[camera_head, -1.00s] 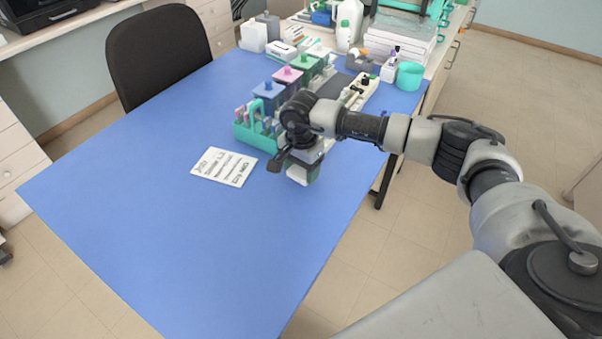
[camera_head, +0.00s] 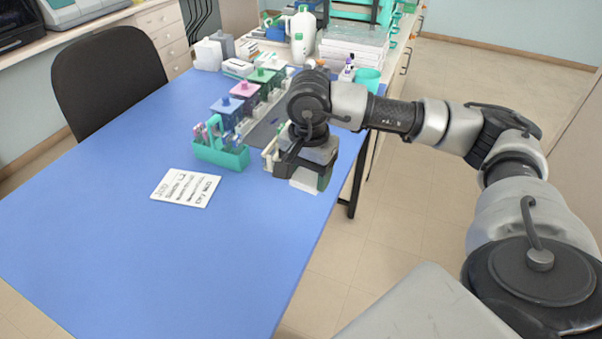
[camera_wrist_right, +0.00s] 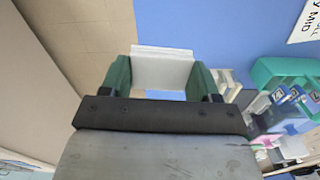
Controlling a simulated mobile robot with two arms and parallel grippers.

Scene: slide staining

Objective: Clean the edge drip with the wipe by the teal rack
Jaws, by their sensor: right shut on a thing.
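The teal rack (camera_head: 232,160) stands on the blue table with several colored slides or sticks upright in it; it also shows at the right of the right wrist view (camera_wrist_right: 285,72). My right gripper (camera_head: 309,182) is to the right of the rack, near the table's right edge, pointing down. It is shut on a white wipe (camera_head: 303,187). In the right wrist view the wipe (camera_wrist_right: 163,66) sits between the two green fingers of my right gripper (camera_wrist_right: 162,75). I cannot make out the edge drip. My left gripper is not in view.
Bottles, boxes and a teal cup (camera_head: 368,79) crowd the far end. The blue table's near part (camera_head: 190,265) is clear.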

